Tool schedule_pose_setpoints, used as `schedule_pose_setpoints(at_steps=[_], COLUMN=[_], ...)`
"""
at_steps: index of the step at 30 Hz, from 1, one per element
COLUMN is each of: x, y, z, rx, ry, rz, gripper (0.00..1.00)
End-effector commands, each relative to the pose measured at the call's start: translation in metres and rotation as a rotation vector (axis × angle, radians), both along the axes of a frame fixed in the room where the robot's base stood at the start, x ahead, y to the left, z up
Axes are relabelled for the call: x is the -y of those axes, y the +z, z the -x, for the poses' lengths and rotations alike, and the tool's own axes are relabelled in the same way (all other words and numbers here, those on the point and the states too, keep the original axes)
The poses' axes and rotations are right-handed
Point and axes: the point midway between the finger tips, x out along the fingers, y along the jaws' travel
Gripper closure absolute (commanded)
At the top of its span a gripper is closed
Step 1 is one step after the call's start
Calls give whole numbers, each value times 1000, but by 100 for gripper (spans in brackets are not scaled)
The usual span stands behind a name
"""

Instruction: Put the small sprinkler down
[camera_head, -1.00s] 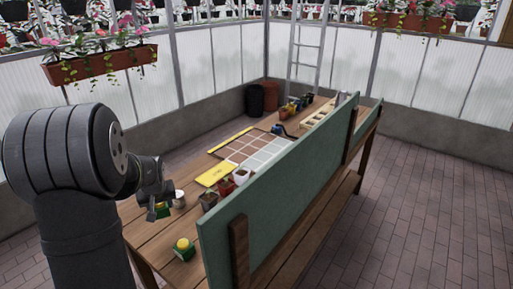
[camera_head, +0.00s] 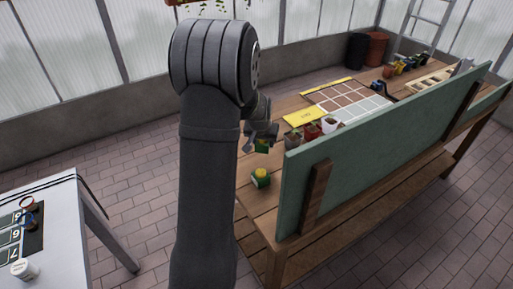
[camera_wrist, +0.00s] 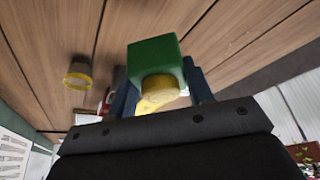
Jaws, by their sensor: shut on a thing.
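A small green block with a yellow round part, which I take to be the small sprinkler (camera_wrist: 155,55), is between the fingers of my gripper (camera_wrist: 160,82) in the wrist view. My gripper is shut on it. In the head view my gripper (camera_head: 262,138) is over the near end of the wooden bench (camera_head: 252,208), with the green block (camera_head: 262,147) below it, partly hidden. I cannot tell whether the block touches the bench. A similar green block with a yellow top (camera_head: 260,178) stands on the bench nearer the camera.
Small pots (camera_head: 311,130) and a yellow card (camera_head: 305,117) lie beyond my gripper. A green upright panel (camera_head: 390,150) runs along the bench's right side. A round yellow-rimmed thing (camera_wrist: 78,76) is on the boards. A white table (camera_head: 70,240) is at the left.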

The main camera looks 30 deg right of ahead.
Motion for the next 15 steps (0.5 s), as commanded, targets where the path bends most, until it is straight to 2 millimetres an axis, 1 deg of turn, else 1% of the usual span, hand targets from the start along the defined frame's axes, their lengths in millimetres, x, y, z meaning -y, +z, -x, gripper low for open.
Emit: schedule_pose_setpoints(at_steps=[1,3,6,11,15], x=[-5,-10,-14,-17,-17], y=[-8,-15,-23,-29,-45], z=[-12,-23,-35,-42,-41], rx=[-2,-1,-1,1,-1], ry=[6,4,2,0,0], rz=[0,0,1,1,-1], gripper=[79,79,79,79,79])
